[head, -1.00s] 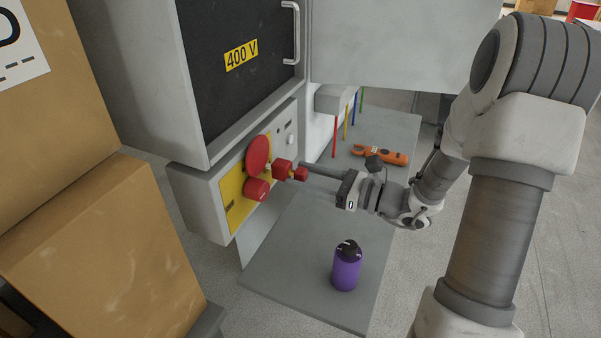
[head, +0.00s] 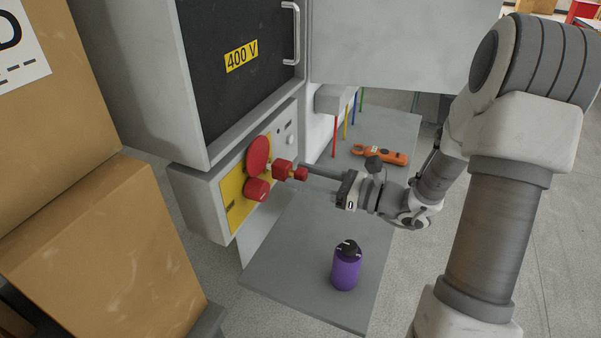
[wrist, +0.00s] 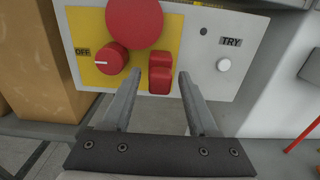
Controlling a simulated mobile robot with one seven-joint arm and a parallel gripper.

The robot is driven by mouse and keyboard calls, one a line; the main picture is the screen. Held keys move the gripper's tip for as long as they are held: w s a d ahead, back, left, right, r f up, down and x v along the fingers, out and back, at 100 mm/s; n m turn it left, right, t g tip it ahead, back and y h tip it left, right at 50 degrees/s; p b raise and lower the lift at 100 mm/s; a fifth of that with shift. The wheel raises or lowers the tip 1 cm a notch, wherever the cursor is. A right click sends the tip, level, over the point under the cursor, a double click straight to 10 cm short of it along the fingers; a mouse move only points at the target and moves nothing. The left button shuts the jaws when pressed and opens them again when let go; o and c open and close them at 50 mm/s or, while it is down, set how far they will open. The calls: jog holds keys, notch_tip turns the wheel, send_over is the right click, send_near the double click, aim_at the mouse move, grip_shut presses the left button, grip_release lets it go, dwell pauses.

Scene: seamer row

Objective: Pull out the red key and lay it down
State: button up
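The red key (head: 282,168) sticks out from the yellow plate (head: 236,200) of the grey control box. In the wrist view the key (wrist: 160,82) shows as two red blocks, one in front of the other. My gripper (head: 308,170) is at the key, level with its outer end. In the wrist view my gripper (wrist: 158,76) is open, with one finger on each side of the key and a visible gap beside it. The grey shelf (head: 275,265) lies below the box.
A big red button (wrist: 135,20) and a red knob (wrist: 110,58) pointing to OFF sit close to the key. Cardboard boxes (head: 105,255) fill the left. The shelf middle is clear.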

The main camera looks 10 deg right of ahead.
aim_at(306, 177)
grip_shut()
dwell(1.0)
jog(key=shift+p+v, duration=0.5)
jog(key=shift+v, duration=2.5)
